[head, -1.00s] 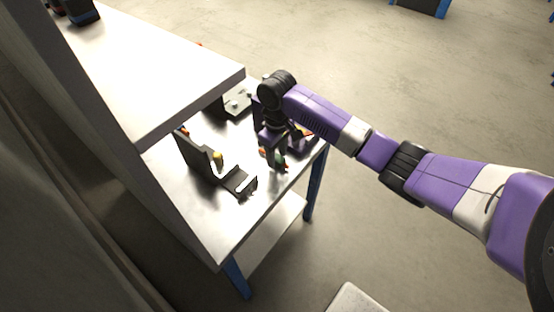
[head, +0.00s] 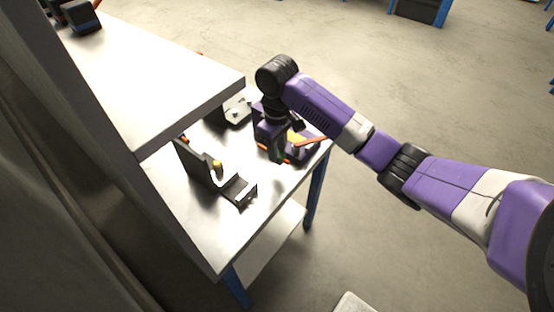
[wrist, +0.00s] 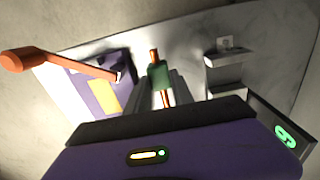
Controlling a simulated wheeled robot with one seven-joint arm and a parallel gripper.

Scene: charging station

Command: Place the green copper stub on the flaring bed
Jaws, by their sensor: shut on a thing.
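My gripper (wrist: 161,92) is shut on the green copper stub (wrist: 159,76), a green block with copper ends showing above and below it in the wrist view. In the head view my gripper (head: 277,153) is over the table near its right edge; the stub is mostly hidden there. Left of the gripper in the wrist view is a purple fixture (wrist: 91,91) with a yellow patch and a long orange lever (wrist: 62,62); it also shows beside the gripper in the head view (head: 309,150). I cannot tell for sure which fixture is the flaring bed.
A black fixture with a yellow knob (head: 217,166) stands left of my gripper on the white table (head: 205,225). A grey fixture (head: 236,110) stands behind. A raised shelf (head: 165,70) overhangs the table's left side. The front of the table is clear.

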